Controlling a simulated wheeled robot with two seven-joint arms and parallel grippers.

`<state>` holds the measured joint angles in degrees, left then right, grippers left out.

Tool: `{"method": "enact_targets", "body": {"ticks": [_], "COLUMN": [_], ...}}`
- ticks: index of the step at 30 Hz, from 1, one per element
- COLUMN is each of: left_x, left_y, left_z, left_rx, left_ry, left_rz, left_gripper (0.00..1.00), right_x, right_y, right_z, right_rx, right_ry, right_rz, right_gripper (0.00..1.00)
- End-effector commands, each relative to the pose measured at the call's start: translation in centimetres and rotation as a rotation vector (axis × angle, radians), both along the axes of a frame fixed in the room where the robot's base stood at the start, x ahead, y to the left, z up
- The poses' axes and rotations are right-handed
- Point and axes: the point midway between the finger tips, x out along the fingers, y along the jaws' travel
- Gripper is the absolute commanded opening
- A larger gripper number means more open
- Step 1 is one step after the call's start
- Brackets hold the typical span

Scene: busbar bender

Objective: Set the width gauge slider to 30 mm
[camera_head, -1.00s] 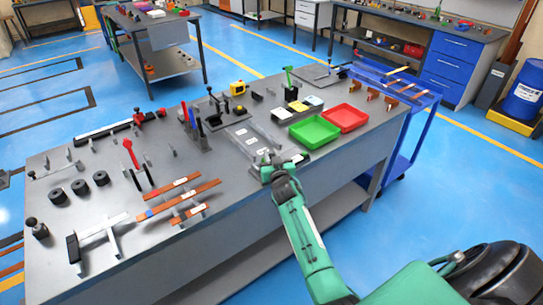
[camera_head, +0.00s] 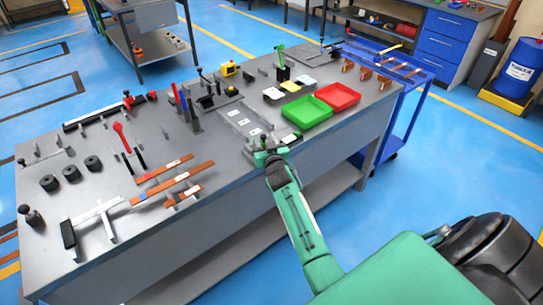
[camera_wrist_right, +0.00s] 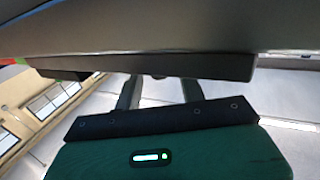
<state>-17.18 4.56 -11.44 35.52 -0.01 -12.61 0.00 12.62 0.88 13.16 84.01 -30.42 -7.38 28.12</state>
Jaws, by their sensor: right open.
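A dark rail with a red slider (camera_head: 128,100) lies at the back left of the workbench (camera_head: 215,185). I cannot tell whether it is the width gauge, and no scale is readable. A pale flat plate (camera_head: 229,113) with white labels lies just behind my right gripper (camera_head: 262,146). This gripper is low near the bench's front edge. In the right wrist view its two fingers (camera_wrist_right: 160,92) are apart, with nothing visible held between them. A dark bar (camera_wrist_right: 160,66) crosses just beyond the fingertips under a large grey surface. My left gripper is out of view.
A green tray (camera_head: 306,122) and a red tray (camera_head: 357,98) stand right of the gripper. Upright tools (camera_head: 187,108) stand behind left. Copper-coloured bars (camera_head: 165,171) lie to the left. A blue cart (camera_head: 425,75) adjoins the bench's right end.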

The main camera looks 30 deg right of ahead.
Motion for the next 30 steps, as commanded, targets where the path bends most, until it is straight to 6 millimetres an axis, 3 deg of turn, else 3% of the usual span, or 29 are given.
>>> {"method": "enact_targets", "body": {"ticks": [15, 21, 30], "left_x": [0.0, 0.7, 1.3], "left_y": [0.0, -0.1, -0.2], "left_z": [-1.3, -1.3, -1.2], "left_rx": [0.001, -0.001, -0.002], "left_ry": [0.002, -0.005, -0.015], "left_rz": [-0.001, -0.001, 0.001], "left_gripper": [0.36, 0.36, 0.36], "right_x": [-9.2, -10.9, -11.2], "right_y": [2.8, 3.3, 3.4], "right_z": [-0.2, -0.1, 0.0], "right_rx": [0.002, 0.002, 0.002], "right_ry": [0.000, 0.000, -0.001], "right_rz": [0.001, 0.001, 0.000], "right_gripper": [0.40, 0.40, 0.40]}}
